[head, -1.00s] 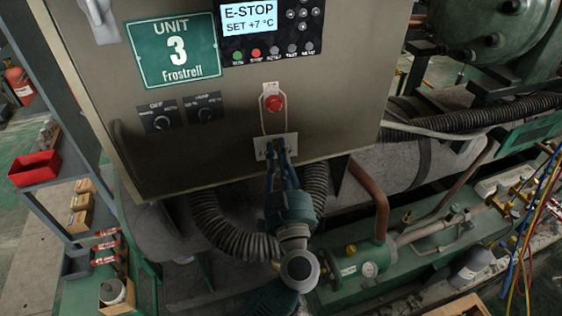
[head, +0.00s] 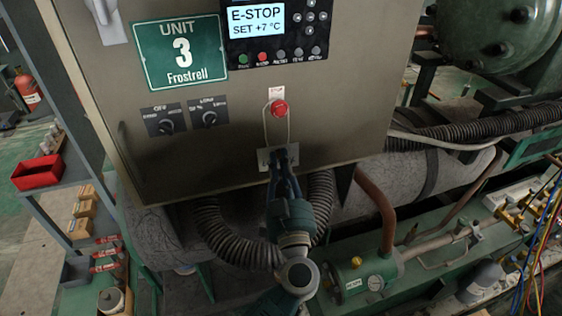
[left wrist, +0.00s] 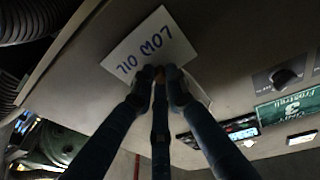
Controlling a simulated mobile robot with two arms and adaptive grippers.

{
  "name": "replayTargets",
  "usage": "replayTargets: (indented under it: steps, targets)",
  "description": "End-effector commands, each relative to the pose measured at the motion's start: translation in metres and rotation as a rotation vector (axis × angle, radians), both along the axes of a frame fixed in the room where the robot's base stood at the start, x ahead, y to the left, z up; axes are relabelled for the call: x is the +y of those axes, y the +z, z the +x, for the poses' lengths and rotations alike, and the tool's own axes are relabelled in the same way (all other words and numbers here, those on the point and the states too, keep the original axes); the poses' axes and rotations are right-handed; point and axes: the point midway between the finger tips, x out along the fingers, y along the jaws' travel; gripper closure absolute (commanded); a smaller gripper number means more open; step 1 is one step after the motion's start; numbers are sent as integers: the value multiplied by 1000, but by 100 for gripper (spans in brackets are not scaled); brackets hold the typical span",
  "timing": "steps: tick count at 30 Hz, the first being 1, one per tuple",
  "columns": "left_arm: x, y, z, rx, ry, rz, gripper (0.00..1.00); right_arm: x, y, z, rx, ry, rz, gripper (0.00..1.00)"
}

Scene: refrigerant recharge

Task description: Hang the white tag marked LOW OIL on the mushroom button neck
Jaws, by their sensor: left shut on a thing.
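The white tag (head: 264,157) is in front of the lower cabinet face, under the red mushroom button (head: 279,108). My right gripper is not in view.
The grey cabinet (head: 230,160) carries a display (head: 257,22), two rotary knobs (head: 166,126) and a green unit sign (head: 180,52). A black corrugated hose (head: 225,243) and a copper pipe (head: 378,205) run below it. A red bin (head: 37,173) stands on the left shelf.

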Motion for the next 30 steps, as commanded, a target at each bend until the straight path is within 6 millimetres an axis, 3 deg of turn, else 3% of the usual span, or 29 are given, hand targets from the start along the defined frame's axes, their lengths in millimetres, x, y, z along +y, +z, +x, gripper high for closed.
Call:
replayTargets:
  steps: [8, 9, 12, 23, 30]
  targets:
    - [1, -1, 0, 2, 2, -1, 100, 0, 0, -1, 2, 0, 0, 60]
    - [1, -1, 0, 2, 2, -1, 85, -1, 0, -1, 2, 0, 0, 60]
    - [1, -1, 0, 2, 2, -1, 65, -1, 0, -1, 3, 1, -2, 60]
    - [0, -2, -3, 2, 0, 0, 65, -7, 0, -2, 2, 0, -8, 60]
    - [-6, -12, -41, 7, 0, -1, 65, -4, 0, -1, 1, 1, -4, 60]
